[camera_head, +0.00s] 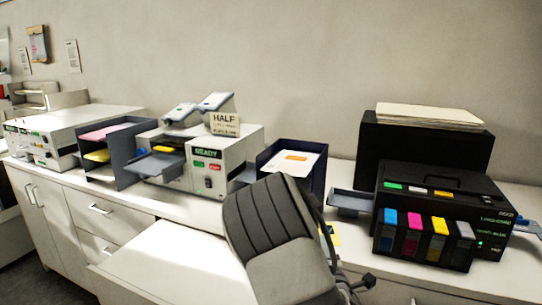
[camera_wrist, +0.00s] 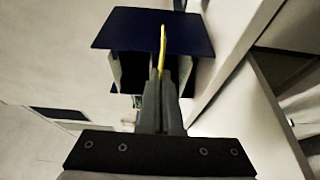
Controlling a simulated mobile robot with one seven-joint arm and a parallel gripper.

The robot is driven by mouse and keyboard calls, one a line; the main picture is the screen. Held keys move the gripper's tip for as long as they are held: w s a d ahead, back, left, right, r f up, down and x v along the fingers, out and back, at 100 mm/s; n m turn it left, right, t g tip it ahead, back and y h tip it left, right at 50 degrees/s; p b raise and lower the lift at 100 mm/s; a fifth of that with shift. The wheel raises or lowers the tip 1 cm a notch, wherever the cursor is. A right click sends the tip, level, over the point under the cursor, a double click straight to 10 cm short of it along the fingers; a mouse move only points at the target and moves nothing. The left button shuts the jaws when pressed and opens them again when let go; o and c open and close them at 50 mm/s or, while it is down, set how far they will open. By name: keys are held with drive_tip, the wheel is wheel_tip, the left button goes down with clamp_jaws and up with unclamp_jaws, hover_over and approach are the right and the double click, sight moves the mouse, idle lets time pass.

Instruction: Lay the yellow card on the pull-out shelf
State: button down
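The yellow card (camera_wrist: 163,42) shows nearly edge-on in the wrist view, as a thin upright strip between my fingertips. My gripper (camera_wrist: 160,78) is shut on its near end. In the head view a small piece of the yellow card (camera_head: 334,235) shows just right of my dark arm link; my arm hides the fingers there. The pull-out shelf (camera_head: 170,262) is a bare white board in front of the counter, at the lower left of my arm. Its right part is hidden behind my arm. The card is apart from the visible part of the shelf.
A navy tray (camera_head: 265,160) with white sheets and an orange label stands behind my arm; it also shows past the card in the wrist view (camera_wrist: 120,28). A black printer (camera_head: 450,200) stands right, a grey-white machine (camera_head: 235,160) left. The visible shelf is clear.

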drive_tip(key=s+f, duration=0.5)
drive_tip(key=f, duration=0.4)
drive_tip(key=shift+s+d, duration=0.15)
drive_tip(key=shift+d, duration=0.05)
drive_tip(key=shift+f, duration=0.15)
